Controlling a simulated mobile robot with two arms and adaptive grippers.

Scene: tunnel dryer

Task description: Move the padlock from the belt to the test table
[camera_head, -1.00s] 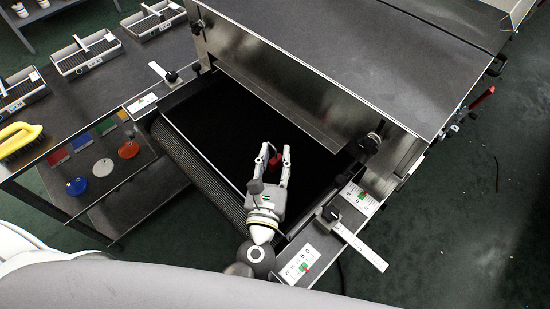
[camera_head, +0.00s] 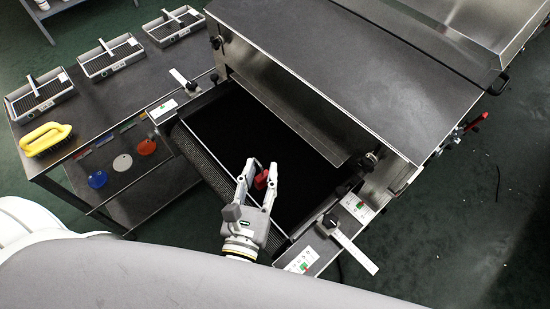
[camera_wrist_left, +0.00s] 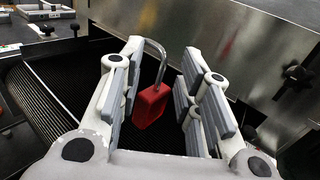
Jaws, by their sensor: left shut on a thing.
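The red padlock (camera_head: 261,180) with a silver shackle is between the fingers of my left gripper (camera_head: 263,167). In the left wrist view the padlock (camera_wrist_left: 151,106) hangs with its shackle up, close to the left finger of the gripper (camera_wrist_left: 168,75). My left gripper is shut on it, over the near part of the black belt (camera_head: 235,125). A grey table (camera_head: 145,78) stands to the left of the belt machine. My right gripper is not in view.
Several wire-floored trays (camera_head: 110,58) stand along the table's back edge. A yellow-handled brush (camera_head: 46,138) lies at its left end. A metal hood (camera_head: 340,70) covers the belt's far side. A rail with a scale (camera_head: 350,245) edges the belt at right.

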